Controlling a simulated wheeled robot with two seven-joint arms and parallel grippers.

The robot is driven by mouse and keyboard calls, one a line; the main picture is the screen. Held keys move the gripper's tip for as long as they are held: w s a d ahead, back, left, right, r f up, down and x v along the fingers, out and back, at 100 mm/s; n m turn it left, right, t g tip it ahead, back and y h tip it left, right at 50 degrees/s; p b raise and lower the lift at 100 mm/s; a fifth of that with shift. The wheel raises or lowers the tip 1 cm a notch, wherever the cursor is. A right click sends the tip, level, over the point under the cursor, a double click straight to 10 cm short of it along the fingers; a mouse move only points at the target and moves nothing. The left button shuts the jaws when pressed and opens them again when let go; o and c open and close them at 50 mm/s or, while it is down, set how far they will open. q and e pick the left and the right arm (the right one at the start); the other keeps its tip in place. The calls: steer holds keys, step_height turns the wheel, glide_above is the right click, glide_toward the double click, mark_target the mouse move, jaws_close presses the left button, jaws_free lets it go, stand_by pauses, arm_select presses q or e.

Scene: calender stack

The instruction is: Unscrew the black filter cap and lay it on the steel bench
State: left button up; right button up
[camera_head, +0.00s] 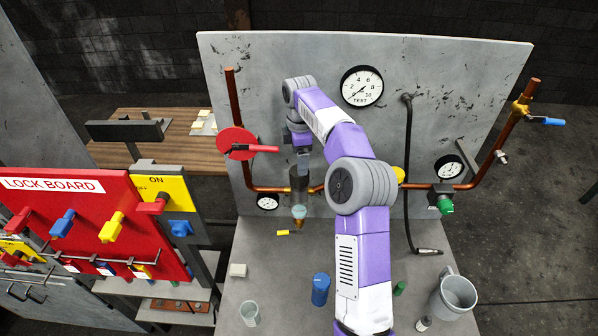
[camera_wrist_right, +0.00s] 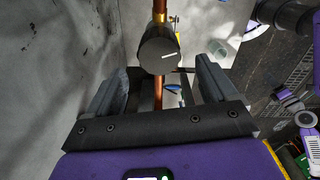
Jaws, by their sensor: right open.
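The black filter cap (camera_wrist_right: 157,52) is a dark round cap with a white mark, on the copper pipe in the right wrist view. In the head view the dark filter body (camera_head: 299,179) sits on the panel's copper line, with a small bowl (camera_head: 299,212) below. My right gripper (camera_wrist_right: 158,88) is open, its fingers to either side of the cap's near end; I cannot tell whether they touch it. In the head view my right gripper (camera_head: 302,158) points down just above the filter, partly hidden by my wrist. The steel bench (camera_head: 270,290) lies below. My left gripper is not in view.
A red valve wheel (camera_head: 238,143) is close left of my wrist.

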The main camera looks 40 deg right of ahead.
steer(key=m, duration=0.4)
steer(key=shift+w, duration=0.1)
steer(key=m, duration=1.2)
steer(key=shift+m, duration=0.3)
step_height(320, 180, down, 5)
steer(key=b, duration=0.2)
steer(key=shift+b, duration=0.4)
steer(key=shift+f+b, duration=0.4)
steer(key=shift+f, duration=0.65)
